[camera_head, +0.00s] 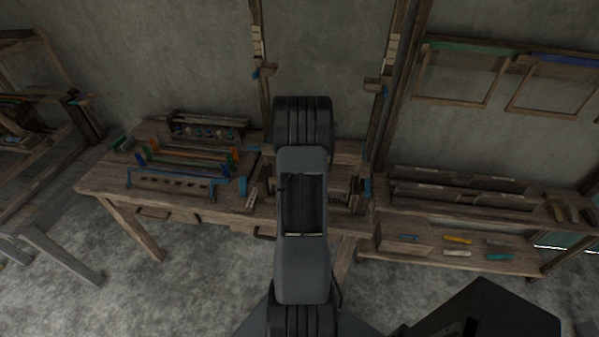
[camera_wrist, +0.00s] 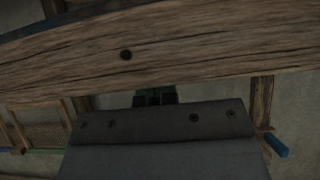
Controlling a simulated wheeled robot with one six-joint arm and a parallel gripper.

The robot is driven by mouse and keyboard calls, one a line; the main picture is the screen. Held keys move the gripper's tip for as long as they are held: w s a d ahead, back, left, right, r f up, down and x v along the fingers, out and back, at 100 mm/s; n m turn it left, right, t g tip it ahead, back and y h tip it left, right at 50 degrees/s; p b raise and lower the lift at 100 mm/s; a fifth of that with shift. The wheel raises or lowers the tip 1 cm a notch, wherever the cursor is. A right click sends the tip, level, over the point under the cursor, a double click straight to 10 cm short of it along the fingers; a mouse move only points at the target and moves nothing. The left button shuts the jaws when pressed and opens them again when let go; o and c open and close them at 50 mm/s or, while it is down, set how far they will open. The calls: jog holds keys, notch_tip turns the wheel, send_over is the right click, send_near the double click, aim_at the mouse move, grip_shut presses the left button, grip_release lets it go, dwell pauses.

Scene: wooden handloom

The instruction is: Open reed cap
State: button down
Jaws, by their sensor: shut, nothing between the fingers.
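In the wrist view a broad wooden beam (camera_wrist: 160,52) with one dark round hole crosses the upper half. I cannot tell for sure whether it is the reed cap. My gripper (camera_wrist: 155,97) shows below the beam as small dark fingertips with a green patch behind them, beyond a grey plate. It is shut and holds nothing. The fingertips lie close to the beam's lower edge in the picture; I cannot tell whether they touch it. In the camera_head view my arm covers the middle of the loom and hides the gripper.
A wooden bench (camera_head: 107,178) with coloured rods and a blue bar (camera_head: 170,178) stands left of my arm. Two tall posts (camera_head: 384,85) rise behind. A shelf (camera_head: 460,212) with small coloured tools is at the right. Frames (camera_head: 463,77) hang on the wall.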

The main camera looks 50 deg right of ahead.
jog(key=shift+w+f, duration=0.1)
jog(key=shift+f, duration=0.3)
dwell(0.3)
jog(key=s+a+r+p, duration=0.1)
jog(key=a+r+p, duration=0.1)
jog(key=r, duration=0.4)
jog(key=s+a+r+p, duration=0.1)
jog(key=a+r+p, duration=0.1)
jog(key=r+p, duration=0.3)
notch_tip(320, 180, up, 3)
jog(key=shift+s+a+f, duration=0.15)
jog(key=shift+s+f, duration=0.05)
